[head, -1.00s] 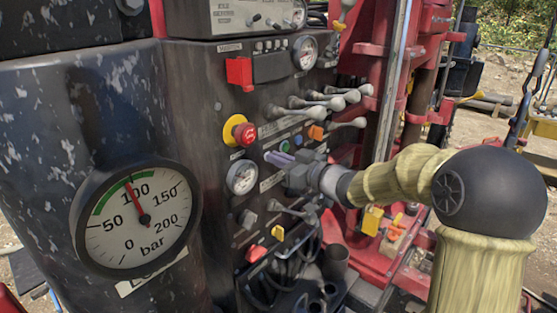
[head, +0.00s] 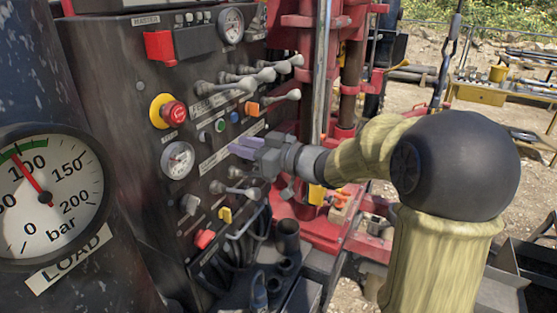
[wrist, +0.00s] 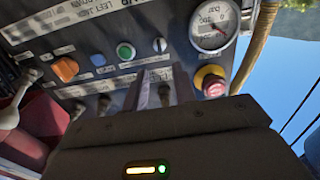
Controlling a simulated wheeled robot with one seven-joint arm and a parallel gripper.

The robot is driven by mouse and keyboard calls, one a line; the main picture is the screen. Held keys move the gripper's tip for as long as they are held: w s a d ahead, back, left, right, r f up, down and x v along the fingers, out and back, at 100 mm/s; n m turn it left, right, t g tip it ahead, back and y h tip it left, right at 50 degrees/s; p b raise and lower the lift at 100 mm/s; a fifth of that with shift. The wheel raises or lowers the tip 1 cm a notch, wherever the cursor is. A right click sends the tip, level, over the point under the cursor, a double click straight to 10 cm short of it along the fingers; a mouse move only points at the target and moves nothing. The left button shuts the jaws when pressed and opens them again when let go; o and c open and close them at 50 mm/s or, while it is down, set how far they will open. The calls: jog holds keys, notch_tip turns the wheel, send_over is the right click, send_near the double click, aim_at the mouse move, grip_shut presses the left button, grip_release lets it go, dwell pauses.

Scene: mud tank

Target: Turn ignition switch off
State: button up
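The control panel (head: 110,90) shows in the head view as a worn dark metal face. Its likely ignition switch is a small silver knob (head: 204,138), between a white gauge (head: 177,160) and a green button (head: 219,125); the label is too small to read. In the wrist view the panel is upside down, and this silver knob (wrist: 160,44) sits beside the green button (wrist: 125,52). My gripper (head: 243,147) has two purple fingers pointing at the panel, right of and below the knob in the head view. In the wrist view the fingers (wrist: 162,88) stand apart, nothing held.
A red emergency stop (head: 172,113) on a yellow ring is near the gauge. An orange knob (head: 252,109) and several levers (head: 240,83) stick out above my gripper. A yellow knob (head: 225,216) and a red knob (head: 204,239) are lower down. A large pressure gauge (head: 45,195) is at left.

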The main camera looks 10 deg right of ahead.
jog(key=b+v, duration=0.1)
jog(key=v, duration=0.8)
jog(key=shift+b, duration=0.35)
jog(key=w+d+f+m+t+h, duration=0.1)
jog(key=d+f+m+h, duration=0.25)
jog(key=f+h, duration=0.35)
jog(key=d+f+m+h, duration=0.3)
jog(key=f+m+h, duration=0.2)
jog(key=f+h, duration=0.15)
jog(key=s+a+f+m+g, duration=0.1)
jog(key=s+f+g, duration=0.3)
jog(key=s+f, duration=0.2)
jog(key=s+a+f+m+g, duration=0.1)
jog(key=s+f+g, duration=0.4)
jog(key=s, duration=0.6)
jog(key=shift+s+a+f+h, duration=0.25)
jog(key=shift+s+f+h, duration=0.1)
jog(key=shift+f, duration=0.55)
